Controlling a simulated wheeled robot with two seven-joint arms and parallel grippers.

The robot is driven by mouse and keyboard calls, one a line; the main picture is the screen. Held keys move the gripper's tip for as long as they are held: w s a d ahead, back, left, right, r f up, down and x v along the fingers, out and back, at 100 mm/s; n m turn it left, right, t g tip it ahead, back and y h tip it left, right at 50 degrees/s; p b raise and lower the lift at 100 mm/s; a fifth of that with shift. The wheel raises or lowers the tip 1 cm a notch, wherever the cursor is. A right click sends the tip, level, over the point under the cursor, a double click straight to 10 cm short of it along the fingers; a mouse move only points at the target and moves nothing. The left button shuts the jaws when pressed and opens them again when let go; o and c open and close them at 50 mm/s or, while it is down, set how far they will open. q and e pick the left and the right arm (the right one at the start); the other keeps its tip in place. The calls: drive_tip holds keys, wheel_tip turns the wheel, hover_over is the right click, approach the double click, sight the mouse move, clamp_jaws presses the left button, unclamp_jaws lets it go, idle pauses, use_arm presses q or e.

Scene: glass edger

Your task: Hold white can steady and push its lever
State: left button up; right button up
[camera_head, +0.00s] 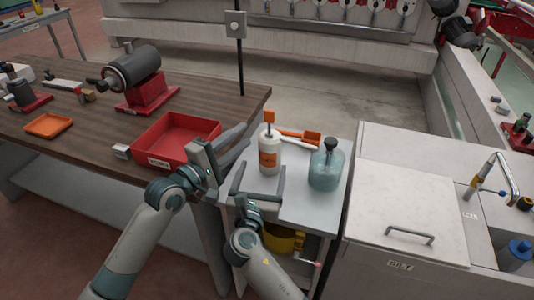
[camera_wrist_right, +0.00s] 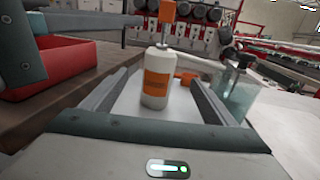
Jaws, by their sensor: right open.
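The white can (camera_head: 269,158) with an orange label and an orange top piece (camera_head: 269,117) stands upright on the small grey table. In the right wrist view the can (camera_wrist_right: 156,88) stands ahead, between the lines of my right fingers. My right gripper (camera_head: 261,170) is open, with one finger toward each side of the can and nothing gripped. It also shows in the right wrist view (camera_wrist_right: 158,85). My left gripper (camera_head: 246,138) looks open and empty, left of the can and apart from it. The lever's exact shape is too small to tell.
A teal bottle (camera_head: 326,168) with a dark top stands right of the can on the small table (camera_head: 305,210). An orange object (camera_head: 305,136) lies behind the can. A red tray (camera_head: 170,140) sits on the wooden bench at the left. A white cabinet (camera_head: 400,190) is at the right.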

sight(272, 136)
drive_tip(key=w+d, duration=0.1)
drive_tip(key=w, duration=1)
drive_tip(key=w+d, duration=0.1)
drive_tip(key=w, duration=0.5)
drive_tip(key=shift+d, duration=0.35)
drive_tip(key=c, duration=1.4)
drive_tip(key=o, duration=0.3)
